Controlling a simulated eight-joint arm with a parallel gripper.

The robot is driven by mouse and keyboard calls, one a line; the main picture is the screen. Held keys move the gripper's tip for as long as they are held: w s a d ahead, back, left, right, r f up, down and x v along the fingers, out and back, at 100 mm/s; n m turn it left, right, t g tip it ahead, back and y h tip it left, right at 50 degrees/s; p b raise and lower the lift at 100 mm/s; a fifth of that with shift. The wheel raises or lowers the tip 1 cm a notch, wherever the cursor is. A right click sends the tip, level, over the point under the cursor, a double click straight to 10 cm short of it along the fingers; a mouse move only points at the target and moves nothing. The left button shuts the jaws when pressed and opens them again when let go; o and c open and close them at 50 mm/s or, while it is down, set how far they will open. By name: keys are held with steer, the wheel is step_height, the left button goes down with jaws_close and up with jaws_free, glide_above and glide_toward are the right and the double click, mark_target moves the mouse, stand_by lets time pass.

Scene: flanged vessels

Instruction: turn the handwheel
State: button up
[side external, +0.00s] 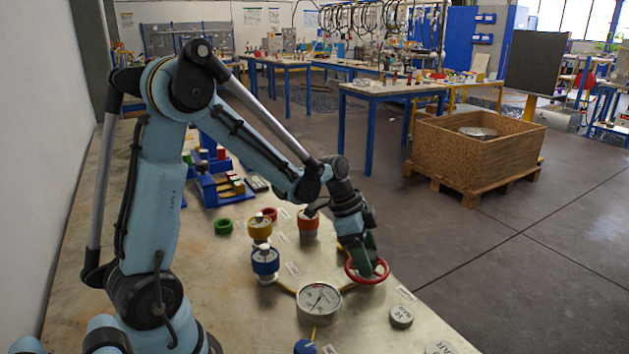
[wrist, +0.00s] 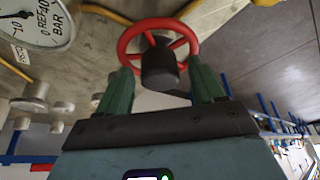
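The red handwheel (side external: 382,271) is at the right part of the bench, with a round rim and spokes. In the wrist view it (wrist: 123,45) is straight ahead, with a dark hub (wrist: 160,66) at its centre. My gripper (side external: 367,268) is right at the wheel. In the wrist view, my gripper's (wrist: 159,72) two green fingers stand wide apart, one on each side of the hub. Their tips overlap the near part of the rim. I cannot tell whether they touch it.
A pressure gauge (side external: 319,299) stands just left of the wheel. Blue (side external: 265,262), yellow (side external: 260,228) and orange (side external: 308,224) capped fittings are behind it. A grey round part (side external: 401,317) lies near the bench's right edge. A wooden crate (side external: 470,160) is on the floor beyond.

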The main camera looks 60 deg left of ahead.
steer(key=shift+r, duration=0.1)
steer(key=v, duration=1.2)
steer(key=shift+d, duration=0.1)
steer(key=s+d+f+n+t+y, duration=0.2)
steer(key=s+d+n+t+y, duration=0.1)
steer(key=s+d+n, duration=0.5)
steer(key=shift+d+n+t, duration=0.25)
steer(key=shift+n+t, duration=0.25)
steer(key=shift+o, duration=0.3)
steer(key=shift+f, duration=0.1)
stand_by(1.6)
